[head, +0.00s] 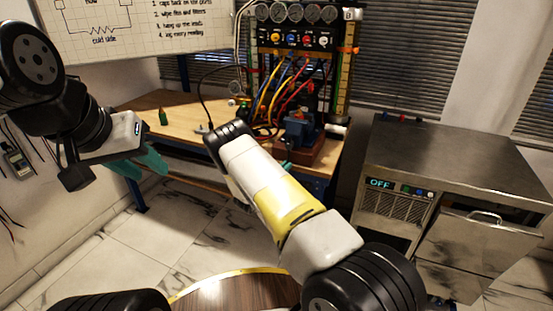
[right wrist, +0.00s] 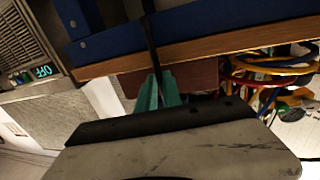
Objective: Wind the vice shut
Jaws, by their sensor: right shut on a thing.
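The blue vice (head: 300,129) stands on a red-brown block (head: 308,155) at the front right of the wooden bench (head: 178,112). My right arm hides part of it in the head view, and I cannot tell how wide its jaws stand. In the right wrist view, the teal fingers of my right gripper (right wrist: 158,92) are shut on a thin dark bar (right wrist: 151,45), which looks like the vice handle. The red-brown block (right wrist: 197,76) shows behind them. My left gripper (head: 146,164) hangs open and empty in front of the bench's left part.
A gauge panel (head: 295,40) with coloured hoses rises behind the vice. A steel cabinet (head: 460,160) with an OFF display stands to the right. A small green thing (head: 163,117) lies on the bench. A round wooden top (head: 235,292) is close in front of me.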

